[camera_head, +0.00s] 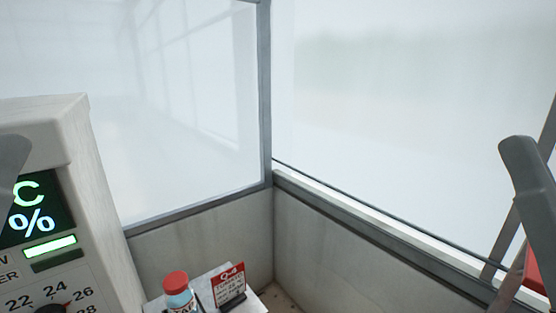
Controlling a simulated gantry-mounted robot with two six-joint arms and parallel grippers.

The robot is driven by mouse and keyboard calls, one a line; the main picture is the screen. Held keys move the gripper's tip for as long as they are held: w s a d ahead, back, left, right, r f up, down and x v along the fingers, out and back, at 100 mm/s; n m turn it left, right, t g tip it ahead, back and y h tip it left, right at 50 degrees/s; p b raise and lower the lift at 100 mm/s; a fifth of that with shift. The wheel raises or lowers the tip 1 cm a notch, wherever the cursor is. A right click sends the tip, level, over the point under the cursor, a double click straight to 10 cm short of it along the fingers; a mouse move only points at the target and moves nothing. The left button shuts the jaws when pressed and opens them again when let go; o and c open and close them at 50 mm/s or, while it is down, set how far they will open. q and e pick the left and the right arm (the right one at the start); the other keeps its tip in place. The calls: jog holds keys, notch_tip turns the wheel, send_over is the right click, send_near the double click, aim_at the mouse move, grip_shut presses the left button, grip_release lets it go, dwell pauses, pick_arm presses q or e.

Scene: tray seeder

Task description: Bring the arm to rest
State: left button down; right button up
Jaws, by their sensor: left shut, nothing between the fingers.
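A dark grey rounded piece shows at the left edge, in front of the display box, and a larger one stands at the right edge. Both look like links of my own arms. No gripper fingers can be made out in the head view, so I cannot see where the grippers are relative to anything.
A pale control box (105,215) with a lit display and a dial stands at left. A red-capped bottle (176,284) and a red-and-white sign (229,284) stand on a light surface at the bottom. Low walls (200,244) and glazed panels (200,110) meet in a corner behind.

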notch_tip(320, 180, up, 35)
jog(key=p, duration=3.1)
jog(key=shift+f, duration=0.2)
jog(key=shift+w, duration=0.1)
